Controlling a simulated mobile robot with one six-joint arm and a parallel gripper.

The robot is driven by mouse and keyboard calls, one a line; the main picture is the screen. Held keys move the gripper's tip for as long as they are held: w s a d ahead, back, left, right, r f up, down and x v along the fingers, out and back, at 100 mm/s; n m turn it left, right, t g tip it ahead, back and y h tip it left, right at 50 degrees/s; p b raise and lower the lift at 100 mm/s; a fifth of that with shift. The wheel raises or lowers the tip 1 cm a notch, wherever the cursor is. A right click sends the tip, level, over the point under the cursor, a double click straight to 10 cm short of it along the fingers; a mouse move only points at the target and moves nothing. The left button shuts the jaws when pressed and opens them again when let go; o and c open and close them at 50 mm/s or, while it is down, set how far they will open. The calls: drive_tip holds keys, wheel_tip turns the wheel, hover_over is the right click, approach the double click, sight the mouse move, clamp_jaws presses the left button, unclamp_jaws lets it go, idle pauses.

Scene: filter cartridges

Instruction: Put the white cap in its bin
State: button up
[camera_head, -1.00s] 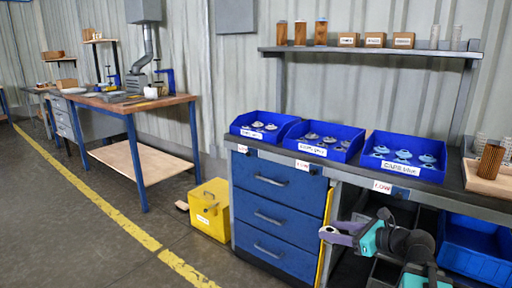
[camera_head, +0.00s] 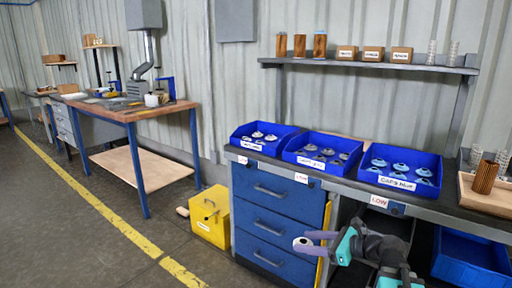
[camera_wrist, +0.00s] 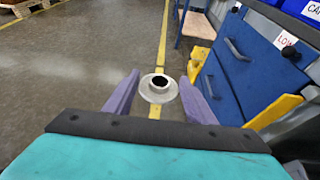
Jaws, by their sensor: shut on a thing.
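My gripper (camera_head: 312,242), with purple fingers, is low in front of the blue drawer cabinet. In the wrist view my gripper (camera_wrist: 158,97) is shut on the white cap (camera_wrist: 158,88), a flanged round piece with a dark centre hole. The cap also shows at the fingertips in the head view (camera_head: 302,244). Three blue bins stand on the bench top, above and behind the gripper. The left bin (camera_head: 243,145) holds pale caps, the middle bin (camera_head: 318,168) greyer caps, and the right bin (camera_head: 398,184), labelled CAPS blue, bluish caps. The other two labels are too small to read surely.
The blue drawer cabinet (camera_head: 275,215) and bench edge stand between gripper and bins. A yellow box (camera_head: 210,215) sits on the floor to the left. A wooden tray (camera_head: 490,198) with a brown cartridge is at right. A shelf (camera_head: 365,66) runs above; floor at left is clear.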

wheel_tip(320, 180, up, 15)
drive_tip(key=p, duration=2)
drive_tip(key=shift+f, duration=0.2)
